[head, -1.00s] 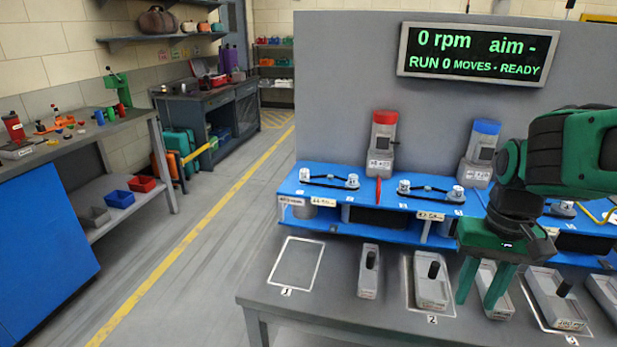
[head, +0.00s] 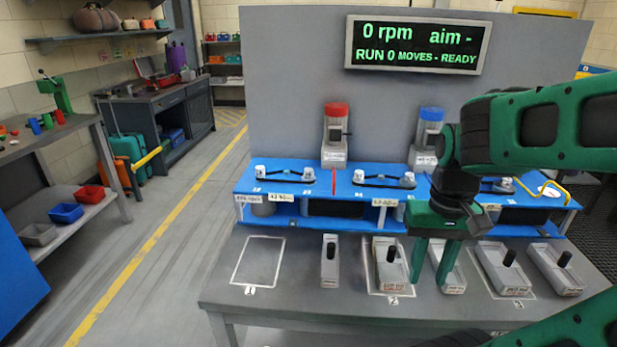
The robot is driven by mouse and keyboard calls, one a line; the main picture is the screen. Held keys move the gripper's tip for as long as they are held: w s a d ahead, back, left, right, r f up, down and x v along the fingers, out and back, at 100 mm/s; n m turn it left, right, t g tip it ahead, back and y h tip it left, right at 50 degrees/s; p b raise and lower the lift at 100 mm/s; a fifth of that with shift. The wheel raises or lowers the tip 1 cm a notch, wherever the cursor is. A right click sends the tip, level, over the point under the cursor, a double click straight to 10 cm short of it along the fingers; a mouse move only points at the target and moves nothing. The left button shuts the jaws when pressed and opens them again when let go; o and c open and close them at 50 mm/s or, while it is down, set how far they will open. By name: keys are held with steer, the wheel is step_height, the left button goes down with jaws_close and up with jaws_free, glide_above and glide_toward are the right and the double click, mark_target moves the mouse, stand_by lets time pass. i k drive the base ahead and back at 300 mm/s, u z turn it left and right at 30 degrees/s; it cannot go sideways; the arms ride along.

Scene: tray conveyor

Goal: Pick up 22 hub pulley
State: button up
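Several grey trays stand in a row on the grey table, most with an upright black post: one (head: 328,279) right of outline 1, one (head: 391,282) on outline 2, one (head: 455,281) partly behind my gripper, and two (head: 513,289) (head: 569,287) further right. Their labels are too small to read, so I cannot tell which is the 22 hub pulley. My gripper (head: 431,278) points down with its two green fingers apart and nothing seen between them. It overlaps the third tray from the left; its height above the table is unclear.
Behind the trays is a blue bench (head: 345,186) with small pulleys, belts, a red-topped unit (head: 335,130) and a blue-topped unit (head: 427,135). The outlined spot 1 (head: 259,262) is empty. A screen (head: 418,45) reads 0 rpm, READY. Open floor lies left.

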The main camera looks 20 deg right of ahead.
mark_target(357, 177)
steer(key=u, duration=0.05)
steer(key=k, duration=0.5)
steer(key=u, duration=0.75)
steer(key=i, duration=1.05)
steer(key=z, duration=1.8)
